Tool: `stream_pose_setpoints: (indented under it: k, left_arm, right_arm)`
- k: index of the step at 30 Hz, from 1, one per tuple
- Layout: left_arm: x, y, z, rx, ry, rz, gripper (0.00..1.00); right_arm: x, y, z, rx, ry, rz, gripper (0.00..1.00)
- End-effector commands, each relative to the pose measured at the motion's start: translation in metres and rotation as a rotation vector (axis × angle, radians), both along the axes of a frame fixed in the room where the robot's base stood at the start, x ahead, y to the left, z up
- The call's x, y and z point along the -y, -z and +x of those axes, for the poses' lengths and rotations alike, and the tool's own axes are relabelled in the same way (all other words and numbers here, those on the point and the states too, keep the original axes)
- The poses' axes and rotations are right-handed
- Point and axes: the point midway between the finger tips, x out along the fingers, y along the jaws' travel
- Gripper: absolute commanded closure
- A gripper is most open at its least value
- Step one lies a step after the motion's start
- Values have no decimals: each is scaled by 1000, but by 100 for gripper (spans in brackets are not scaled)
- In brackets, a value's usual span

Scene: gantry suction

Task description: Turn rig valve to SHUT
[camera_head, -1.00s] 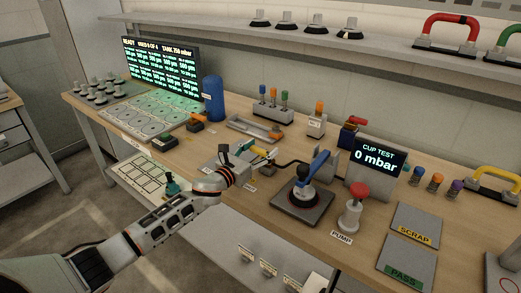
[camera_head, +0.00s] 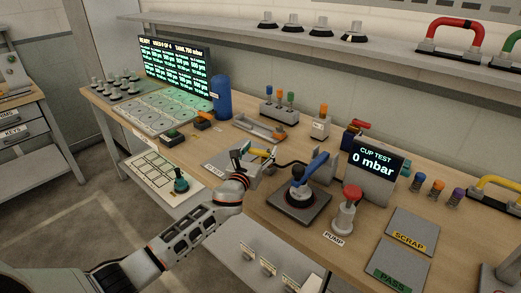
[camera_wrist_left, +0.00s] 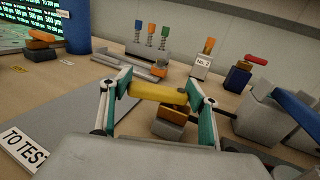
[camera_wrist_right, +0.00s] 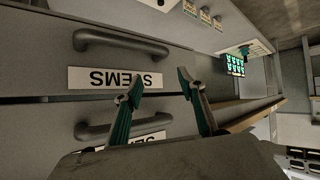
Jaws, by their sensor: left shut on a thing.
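A yellow lever (camera_wrist_left: 158,92) lies between my left gripper's fingers in the left wrist view, above an orange and grey block (camera_wrist_left: 170,124). It also shows in the head view (camera_head: 262,152), beside the test rig, and I take it to be the rig valve's handle. My left gripper (camera_head: 247,156) is shut on this lever, with a teal finger on each side of it. No SHUT marking is readable. My right gripper (camera_wrist_right: 158,82) is open and empty in the right wrist view, in front of grey drawers.
A blue-armed cup stand (camera_head: 301,190) and a red-topped pump (camera_head: 347,210) stand right of the lever. The display (camera_head: 376,160) reads CUP TEST 0 mbar. A blue cylinder (camera_head: 221,97) stands behind. The SCRAP plate (camera_head: 412,228) and PASS plate (camera_head: 397,266) are bare.

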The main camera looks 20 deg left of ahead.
Motion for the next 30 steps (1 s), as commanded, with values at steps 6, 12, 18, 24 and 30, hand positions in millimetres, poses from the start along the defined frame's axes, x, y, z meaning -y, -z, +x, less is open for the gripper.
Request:
stream_pose_setpoints:
  k: [6, 12, 18, 24, 30]
  left_arm:
    - [4, 0, -6, 0, -197, -5, 78]
    - [4, 2, -11, -1, -356, -5, 78]
    - [4, 2, -14, -1, -473, -2, 78]
    - [4, 1, -16, 0, -540, 0, 78]
    - [4, 0, -17, 1, -567, 0, 78]
  right_arm:
    - [0, 0, 0, 1, 0, 1, 60]
    - [-1, 9, -1, -3, 1, 2, 60]
    - [-1, 22, -4, -11, 0, 1, 60]
    - [-1, 29, -5, -16, 1, 1, 60]
    - [-1, 31, -5, -17, 1, 0, 60]
